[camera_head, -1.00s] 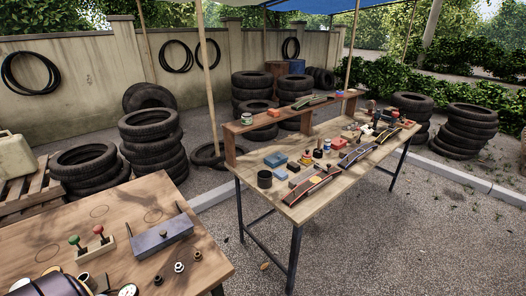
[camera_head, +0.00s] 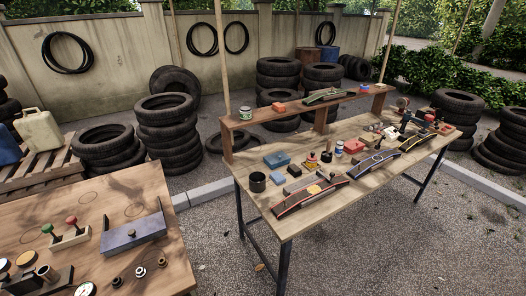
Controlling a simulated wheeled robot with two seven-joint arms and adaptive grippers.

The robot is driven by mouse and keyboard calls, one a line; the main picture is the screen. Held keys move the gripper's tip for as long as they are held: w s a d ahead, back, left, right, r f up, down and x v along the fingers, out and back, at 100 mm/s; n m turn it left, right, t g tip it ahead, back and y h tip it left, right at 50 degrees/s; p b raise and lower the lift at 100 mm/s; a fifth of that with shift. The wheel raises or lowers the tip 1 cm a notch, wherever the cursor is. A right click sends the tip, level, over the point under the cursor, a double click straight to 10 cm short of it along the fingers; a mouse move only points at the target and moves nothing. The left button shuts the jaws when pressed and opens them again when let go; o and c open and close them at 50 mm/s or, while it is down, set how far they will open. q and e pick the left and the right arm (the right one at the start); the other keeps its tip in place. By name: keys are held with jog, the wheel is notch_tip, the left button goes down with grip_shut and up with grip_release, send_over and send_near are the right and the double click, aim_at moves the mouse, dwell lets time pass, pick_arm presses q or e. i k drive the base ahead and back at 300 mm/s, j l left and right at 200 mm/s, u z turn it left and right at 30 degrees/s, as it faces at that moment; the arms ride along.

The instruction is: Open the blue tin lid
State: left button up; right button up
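A small blue tin (camera_head: 277,160) sits on the long wooden workbench (camera_head: 262,215), near its left end and in front of the raised shelf. Its lid appears to be on, but the tin is too small to tell for sure. Neither of my grippers shows in the head view.
A nearer table (camera_head: 95,200) holds a grey-blue box (camera_head: 133,233) and knobs. Gravel separates them.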

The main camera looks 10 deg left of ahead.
aim_at(278, 158)
jog(key=i+l+u, duration=0.4)
jog(key=l, duration=0.25)
jog(key=l+u, duration=0.15)
jog(key=l, duration=0.15)
jog(key=i+l+u, duration=0.2)
jog(key=l, duration=0.2)
jog(key=k+j, duration=0.05)
jog(key=k, duration=0.05)
